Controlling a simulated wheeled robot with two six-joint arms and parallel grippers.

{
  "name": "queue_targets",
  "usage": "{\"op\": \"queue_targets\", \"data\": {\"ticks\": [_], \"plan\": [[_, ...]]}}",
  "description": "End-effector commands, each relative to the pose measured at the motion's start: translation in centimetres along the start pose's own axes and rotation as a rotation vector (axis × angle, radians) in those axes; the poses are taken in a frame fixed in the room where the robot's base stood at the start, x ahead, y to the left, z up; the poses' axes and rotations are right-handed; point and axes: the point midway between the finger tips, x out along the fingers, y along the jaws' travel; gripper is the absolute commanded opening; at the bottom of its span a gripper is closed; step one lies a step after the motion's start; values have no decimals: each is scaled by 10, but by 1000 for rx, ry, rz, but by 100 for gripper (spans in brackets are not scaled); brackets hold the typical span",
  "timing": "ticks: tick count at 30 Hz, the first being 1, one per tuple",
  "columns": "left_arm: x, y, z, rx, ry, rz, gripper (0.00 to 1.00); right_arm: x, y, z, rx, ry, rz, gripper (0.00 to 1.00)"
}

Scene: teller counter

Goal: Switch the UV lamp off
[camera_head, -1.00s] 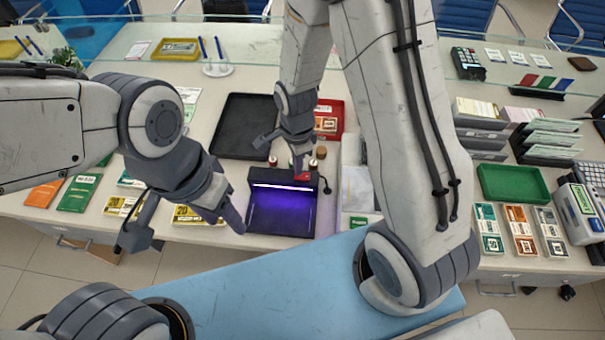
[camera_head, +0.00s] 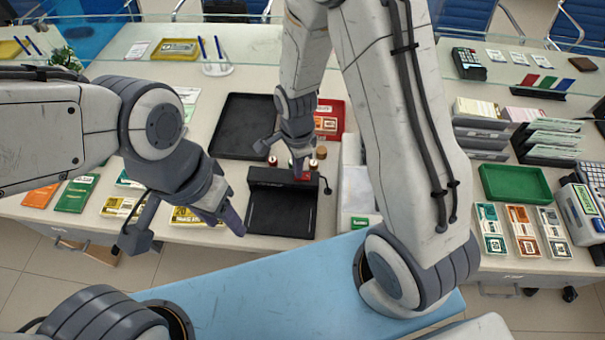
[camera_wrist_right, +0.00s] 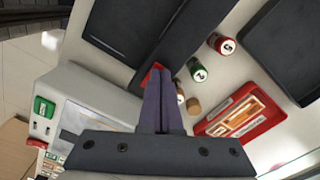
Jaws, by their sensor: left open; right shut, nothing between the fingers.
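The UV lamp (camera_head: 283,213) is a black box with a hood and dark base on the counter. Its base is dark, with no purple glow. A red switch (camera_head: 304,177) sits on its hood. My right gripper (camera_head: 297,172) is shut and empty, its fingertips at the switch, partly hiding it. In the right wrist view the shut fingers (camera_wrist_right: 160,72) overlap the red switch (camera_wrist_right: 149,77) on the lamp's hood (camera_wrist_right: 185,32); I cannot tell whether they touch. My left gripper (camera_head: 188,230) is open and empty, left of the lamp, over the counter's front edge.
A black tray (camera_head: 238,128) lies behind the lamp and a red tray (camera_head: 338,109) stands behind right. Small stamps (camera_wrist_right: 196,69) stand close behind the hood. A pale box (camera_head: 357,190) is to the lamp's right. Banknote bundles (camera_head: 120,208) lie to the left.

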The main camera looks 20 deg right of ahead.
Motion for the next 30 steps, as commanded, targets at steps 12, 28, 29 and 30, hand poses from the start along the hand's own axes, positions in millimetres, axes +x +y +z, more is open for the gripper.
{"op": "queue_targets", "data": {"ticks": [12, 28, 29, 30], "plan": [[-27, 2, -2, 0, 0, 0, 50, -30, 0, 0, 0, 0, 1, 0], [-64, 5, -3, -2, 0, 0, 50, -70, 0, 0, 0, 0, 1, 0], [-64, 5, -4, -2, 0, 0, 50, -71, 0, 0, 0, 0, 1, 0], [-65, 5, -4, -2, 0, 0, 50, -71, 0, 0, 0, 0, 1, 0]]}}
